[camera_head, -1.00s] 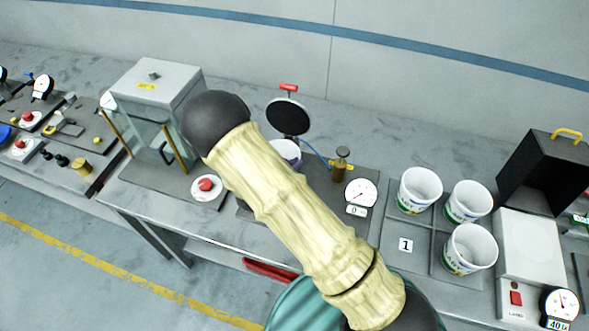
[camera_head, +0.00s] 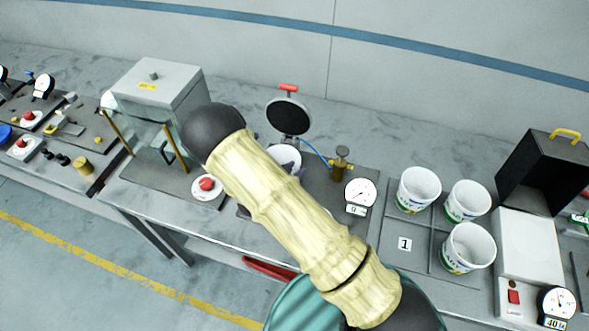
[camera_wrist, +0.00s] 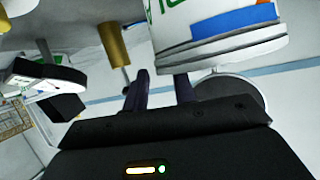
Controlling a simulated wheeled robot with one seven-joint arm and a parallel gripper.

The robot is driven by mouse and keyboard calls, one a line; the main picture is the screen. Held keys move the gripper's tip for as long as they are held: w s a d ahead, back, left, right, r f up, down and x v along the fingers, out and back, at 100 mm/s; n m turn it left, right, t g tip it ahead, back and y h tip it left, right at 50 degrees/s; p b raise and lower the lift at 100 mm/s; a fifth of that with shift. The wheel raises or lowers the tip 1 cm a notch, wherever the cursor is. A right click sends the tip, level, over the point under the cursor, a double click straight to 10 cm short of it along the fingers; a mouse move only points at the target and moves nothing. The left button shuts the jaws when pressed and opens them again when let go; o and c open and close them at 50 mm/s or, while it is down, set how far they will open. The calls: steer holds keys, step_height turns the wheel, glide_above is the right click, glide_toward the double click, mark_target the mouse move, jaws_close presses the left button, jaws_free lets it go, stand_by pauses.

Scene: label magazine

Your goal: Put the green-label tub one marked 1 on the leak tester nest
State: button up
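A white tub (camera_head: 290,155) is at the leak tester (camera_head: 330,185), below its raised round lid (camera_head: 289,117). My arm hides the tub's lower part and the nest, so I cannot tell how it is seated. In the wrist view the tub (camera_wrist: 215,38) shows green print, a blue patch and its rim near my fingers. My gripper (camera_wrist: 160,82) has its two dark fingers apart, with a gap between them. One finger is beside the tub, and the other's tip is hidden behind the rim. The compartment marked 1 (camera_head: 404,244) holds no tub.
Several white tubs (camera_head: 468,245) stand in the tray at right. A brass regulator (camera_head: 342,165) and dial gauge (camera_head: 360,192) stand just right of the tub. A clear-walled enclosure (camera_head: 155,90) is at left, and a black box (camera_head: 540,170) at far right.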

steer(key=b+v, duration=0.3)
steer(key=v, duration=0.8)
steer(key=shift+s+a, duration=0.2)
steer(key=shift+s, duration=0.15)
steer(key=shift+r, duration=0.1)
steer(key=w+d+r+n+g+y, duration=0.4)
steer(key=d+r+y, duration=0.2)
steer(key=r+y, duration=0.15)
steer(key=s+d+r+n+g, duration=0.2)
steer(key=s+d, duration=0.4)
steer(key=s+d+r+n+g, duration=0.2)
steer(key=s+d, duration=0.4)
steer(key=d, duration=0.1)
steer(key=shift+s+d+r, duration=0.3)
steer(key=shift+r, duration=0.05)
